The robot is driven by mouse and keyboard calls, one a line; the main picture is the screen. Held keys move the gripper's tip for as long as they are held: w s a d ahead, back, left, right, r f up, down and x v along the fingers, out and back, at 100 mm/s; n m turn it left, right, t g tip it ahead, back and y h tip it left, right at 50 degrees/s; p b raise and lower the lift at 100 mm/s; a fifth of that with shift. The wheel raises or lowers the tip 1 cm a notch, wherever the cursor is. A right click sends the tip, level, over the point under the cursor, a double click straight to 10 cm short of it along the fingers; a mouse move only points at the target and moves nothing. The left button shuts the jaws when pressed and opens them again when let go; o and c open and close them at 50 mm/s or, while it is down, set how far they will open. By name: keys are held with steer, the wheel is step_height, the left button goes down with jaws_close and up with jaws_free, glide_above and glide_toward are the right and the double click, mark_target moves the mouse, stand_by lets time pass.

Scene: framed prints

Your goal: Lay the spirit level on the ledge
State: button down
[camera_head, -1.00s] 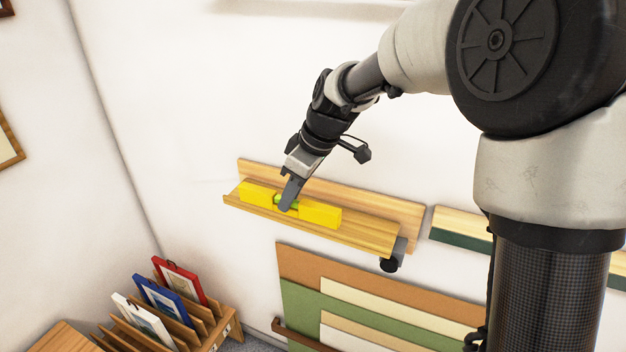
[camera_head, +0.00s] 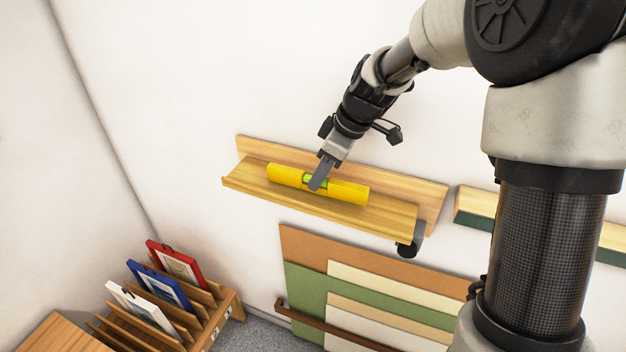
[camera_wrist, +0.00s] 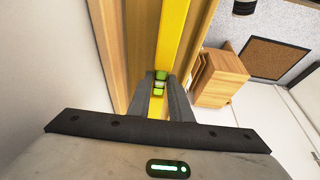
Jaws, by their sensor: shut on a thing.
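The yellow spirit level (camera_head: 346,190) with a green vial lies lengthwise along the wooden ledge (camera_head: 390,218) on the wall. My gripper (camera_head: 318,184) is shut on the level at its middle, by the vial. In the wrist view the level (camera_wrist: 174,30) runs between my two fingers (camera_wrist: 158,100), with the ledge's wood (camera_wrist: 138,40) beside it. The level looks on or just above the ledge's surface; I cannot tell whether it touches.
Below the ledge, coloured boards (camera_head: 350,290) lean at the wall. A wooden rack (camera_head: 222,305) with red, blue and white frames stands at the lower left. Another shelf (camera_head: 478,208) is at the right. A black fitting (camera_head: 407,250) hangs under the ledge's right end.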

steer(key=shift+w+d+f, duration=0.15)
steer(key=shift+w, duration=0.2)
steer(key=shift+s, duration=0.1)
steer(key=shift+f+b, duration=0.25)
steer(key=shift+b, duration=0.1)
steer(key=c, duration=1.6)
jaws_free()
steer(key=shift+r, duration=0.15)
